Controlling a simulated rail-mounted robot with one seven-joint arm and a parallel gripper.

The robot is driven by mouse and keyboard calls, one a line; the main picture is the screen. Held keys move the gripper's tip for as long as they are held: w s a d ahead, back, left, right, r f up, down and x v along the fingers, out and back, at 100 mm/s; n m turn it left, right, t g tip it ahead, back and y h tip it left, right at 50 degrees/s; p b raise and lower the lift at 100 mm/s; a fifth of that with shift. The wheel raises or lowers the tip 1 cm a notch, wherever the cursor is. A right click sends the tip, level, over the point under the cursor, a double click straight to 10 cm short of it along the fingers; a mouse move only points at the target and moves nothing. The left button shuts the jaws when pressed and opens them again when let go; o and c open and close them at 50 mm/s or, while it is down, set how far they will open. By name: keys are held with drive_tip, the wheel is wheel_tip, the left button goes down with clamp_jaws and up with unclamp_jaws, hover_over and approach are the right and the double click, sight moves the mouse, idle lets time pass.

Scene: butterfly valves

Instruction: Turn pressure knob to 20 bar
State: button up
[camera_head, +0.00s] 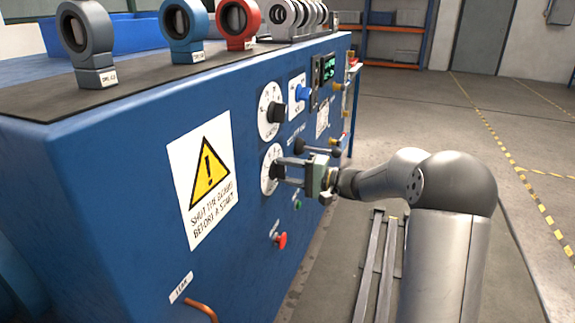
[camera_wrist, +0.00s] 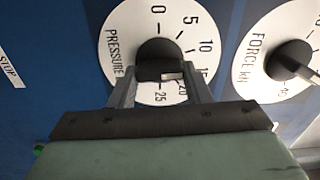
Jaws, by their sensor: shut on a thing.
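The white pressure dial (camera_wrist: 122,30), marked from 0 to 25, fills the upper middle of the wrist view. Its black pressure knob (camera_wrist: 158,52) is at the centre, between my two fingers. A small white mark on the knob's lower edge lies near the 20 label, partly crowded by the right finger. My gripper (camera_wrist: 161,76) is shut on the knob, one finger on each side.
The force dial (camera_head: 265,98) with its black knob sits just above the pressure dial. A black lever (camera_head: 318,149) sticks out close above my gripper. A red button (camera_head: 281,240) is below. A blue switch (camera_head: 303,93) and green display (camera_head: 328,67) are farther along the panel.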

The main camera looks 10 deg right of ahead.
drive_tip(key=m+p, duration=1)
drive_tip(key=m, duration=0.1)
drive_tip(key=shift+s+f+p, duration=0.1)
drive_tip(key=shift+f+p, duration=0.1)
drive_tip(key=shift+p, duration=0.2)
drive_tip(key=shift+f+m, duration=0.1)
drive_tip(key=shift+m, duration=0.2)
drive_tip(key=o, duration=1)
